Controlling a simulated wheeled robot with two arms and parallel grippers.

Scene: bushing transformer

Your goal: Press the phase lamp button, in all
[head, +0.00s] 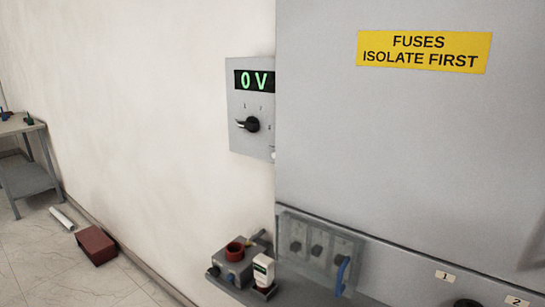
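A grey wall panel (237,88) shows a green "0 V" display (254,81) and a black rotary knob (250,124). The large grey cabinet (400,150) covers the panel's right edge. A small pale round part (273,155) shows at the panel's lower right, partly cut off by the cabinet. I cannot tell whether it is a lamp or a button. I see no clearly marked phase lamp button. Neither of my grippers is in view.
Below the panel, a shelf (235,292) holds a grey box with a red ring (234,250) and a white device (263,269). A clear cover (318,247) and a blue handle (341,276) sit at the cabinet's lower part. A table (27,178) stands far left.

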